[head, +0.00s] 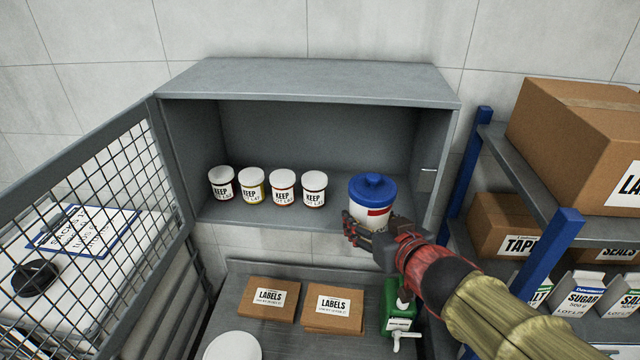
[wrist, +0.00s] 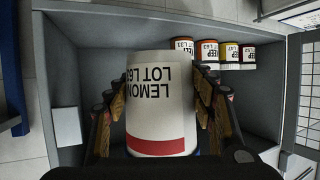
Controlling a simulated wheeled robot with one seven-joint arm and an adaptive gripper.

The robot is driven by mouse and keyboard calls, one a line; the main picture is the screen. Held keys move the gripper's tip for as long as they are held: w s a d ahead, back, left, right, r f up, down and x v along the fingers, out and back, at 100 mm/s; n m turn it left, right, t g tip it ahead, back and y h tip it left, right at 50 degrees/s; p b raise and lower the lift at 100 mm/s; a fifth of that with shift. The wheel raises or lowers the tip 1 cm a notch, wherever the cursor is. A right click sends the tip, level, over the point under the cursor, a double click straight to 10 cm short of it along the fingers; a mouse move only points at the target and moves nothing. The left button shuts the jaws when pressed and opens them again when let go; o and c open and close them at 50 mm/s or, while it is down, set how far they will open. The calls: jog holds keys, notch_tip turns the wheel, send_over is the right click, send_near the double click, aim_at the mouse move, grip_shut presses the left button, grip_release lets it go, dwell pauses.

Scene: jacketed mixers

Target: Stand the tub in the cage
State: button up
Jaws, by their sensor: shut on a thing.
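The tub (head: 371,197) is white with a red band and a blue lid, and stands upright in my gripper (head: 372,230) at the right front of the cage. In the wrist view the tub (wrist: 160,105) reads "LEMON LOT L62" upside down, with my gripper's fingers (wrist: 162,115) on both its sides. My gripper is shut on it. The cage (head: 300,82) is a grey box with its mesh door (head: 85,205) swung open to the left. Whether the tub's base touches the cage floor is hidden by my gripper.
Several small white-lidded jars marked "KEEP" (head: 283,188) stand in a row on the cage floor, left of the tub. A blue-post shelf (head: 545,270) with cartons is close on the right. Below are "LABELS" boxes (head: 268,300) and a green bottle (head: 398,318).

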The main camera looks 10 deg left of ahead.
jog(key=w, duration=0.6)
jog(key=w+f, duration=0.1)
jog(key=w, duration=0.5)
jog(key=w+f, duration=0.1)
jog(key=w, duration=0.5)
jog(key=shift+w+p, duration=0.3)
jog(key=shift+p, duration=0.05)
jog(key=shift+s+f, duration=0.1)
jog(key=shift+f, duration=0.3)
notch_tip(320, 180, down, 3)
jog(key=shift+b, duration=0.55)
jog(key=shift+w+f, duration=0.5)
jog(key=shift+s, duration=0.1)
jog(key=o, duration=1.1)
jog(key=shift+f, duration=0.3)
jog(key=o, duration=0.5)
